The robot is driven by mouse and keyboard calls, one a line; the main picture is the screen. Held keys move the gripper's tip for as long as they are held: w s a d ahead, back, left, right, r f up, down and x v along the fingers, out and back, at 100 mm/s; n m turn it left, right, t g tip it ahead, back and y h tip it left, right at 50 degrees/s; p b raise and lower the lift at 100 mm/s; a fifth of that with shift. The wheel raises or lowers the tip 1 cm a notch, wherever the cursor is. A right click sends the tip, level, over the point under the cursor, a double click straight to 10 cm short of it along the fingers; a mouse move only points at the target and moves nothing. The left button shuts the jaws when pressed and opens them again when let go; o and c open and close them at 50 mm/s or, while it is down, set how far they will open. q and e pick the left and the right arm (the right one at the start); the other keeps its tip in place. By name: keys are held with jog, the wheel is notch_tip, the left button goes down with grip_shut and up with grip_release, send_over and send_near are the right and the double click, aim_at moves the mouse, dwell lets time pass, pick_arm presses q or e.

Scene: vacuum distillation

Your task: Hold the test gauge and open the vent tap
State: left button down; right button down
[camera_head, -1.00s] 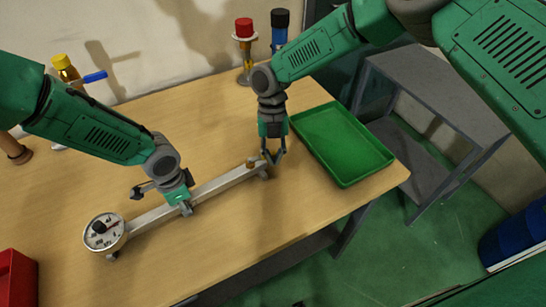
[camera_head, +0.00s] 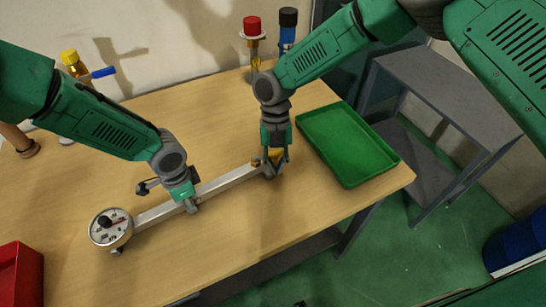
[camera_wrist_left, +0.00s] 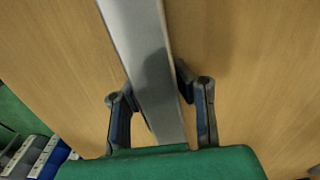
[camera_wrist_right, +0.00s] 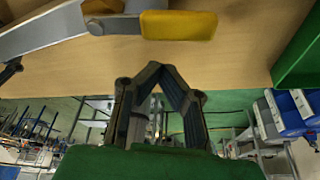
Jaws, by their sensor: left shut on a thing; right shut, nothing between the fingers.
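The test gauge is a long grey bar (camera_head: 226,181) with a round white dial (camera_head: 110,228) at its left end. My left gripper (camera_head: 191,206) is shut on the bar near its middle; the left wrist view shows the bar (camera_wrist_left: 150,60) between the fingers. At the bar's right end is the vent tap, with a yellow handle (camera_wrist_right: 178,25) pointing right in the right wrist view. My right gripper (camera_wrist_right: 157,70) is shut and empty, its fingertips just below the handle in that picture. In the head view the right gripper (camera_head: 275,172) partly hides the yellow handle (camera_head: 278,153).
A green tray (camera_head: 346,145) lies at the table's right edge. A red-capped item (camera_head: 252,27) and a black-capped blue one (camera_head: 288,25) stand at the back. A yellow-topped item with a blue lever (camera_head: 72,60) is at back left. A red bin (camera_head: 20,272) sits at front left.

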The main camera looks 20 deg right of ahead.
jog(key=s+v, duration=0.1)
jog(key=v, duration=0.8)
jog(key=shift+a+r, duration=0.3)
jog(key=shift+r, duration=0.2)
jog(key=shift+w, duration=0.1)
